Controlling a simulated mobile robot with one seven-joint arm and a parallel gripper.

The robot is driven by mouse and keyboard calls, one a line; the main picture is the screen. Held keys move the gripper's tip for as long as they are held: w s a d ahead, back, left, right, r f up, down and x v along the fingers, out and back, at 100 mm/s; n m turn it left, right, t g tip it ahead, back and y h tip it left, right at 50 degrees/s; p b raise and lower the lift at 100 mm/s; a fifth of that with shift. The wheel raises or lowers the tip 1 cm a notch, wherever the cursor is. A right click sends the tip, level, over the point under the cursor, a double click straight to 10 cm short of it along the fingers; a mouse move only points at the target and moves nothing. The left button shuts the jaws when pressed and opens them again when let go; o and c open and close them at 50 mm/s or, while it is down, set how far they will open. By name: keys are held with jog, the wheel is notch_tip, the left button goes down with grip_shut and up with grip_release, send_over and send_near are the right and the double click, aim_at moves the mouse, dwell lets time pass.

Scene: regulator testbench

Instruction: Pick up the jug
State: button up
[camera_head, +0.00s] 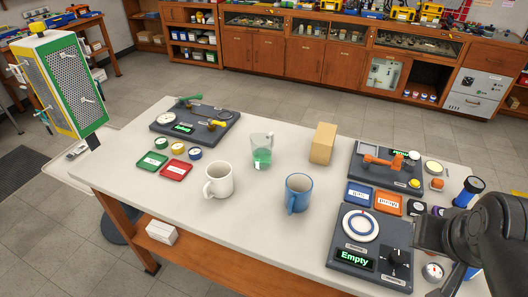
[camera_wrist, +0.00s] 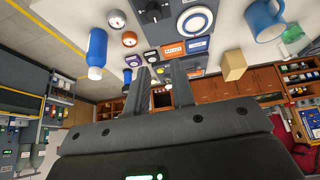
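The jug (camera_head: 261,152) is a clear glass vessel with green liquid in its lower half. It stands upright near the middle of the table, behind the blue mug and white mug in the head view. In the wrist view part of the jug (camera_wrist: 293,36) shows at the upper right, beside the blue mug. My gripper (camera_wrist: 161,84) has its two fingers apart with nothing between them. In the head view my dark arm is at the right edge, well away from the jug; the fingertips are not clear there.
A white mug (camera_head: 219,180) and a blue mug (camera_head: 298,193) stand in front of the jug, and a tan block (camera_head: 322,144) stands to its right. Test stations (camera_head: 195,122) and small trays (camera_head: 174,171) occupy the left; more devices and a blue bottle (camera_head: 468,191) crowd the right.

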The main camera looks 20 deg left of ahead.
jog(key=w+a+r+n+t, duration=0.2)
jog(key=w, duration=1)
jog(key=w+a+r+n+t, duration=0.1)
jog(key=w+a+t, duration=0.15)
jog(key=w, duration=0.95)
jog(key=w+a+f+n+t+y, duration=0.2)
jog(key=w+a+f+n+y, duration=0.15)
jog(key=w+a, duration=0.65)
jog(key=w+a+f+n+g+y, duration=0.1)
jog(key=a+f+n+g+y, duration=0.1)
jog(key=a+f, duration=0.4)
jog(key=w+a+f+n+g+y, duration=0.2)
jog(key=a+f, duration=0.4)
jog(key=a, duration=0.6)
jog(key=w+a+f+n+g+y, duration=0.1)
jog(key=a+f+n+g+y, duration=0.2)
jog(key=a, duration=0.6)
jog(key=shift+w+a+f+g+y, duration=0.15)
jog(key=shift+f+g+y, duration=0.05)
jog(key=shift+f+y, duration=0.55)
jog(key=shift+w+a+f+g+y, duration=0.15)
jog(key=shift+f+y, duration=0.35)
jog(key=shift+f, duration=0.35)
grip_shut()
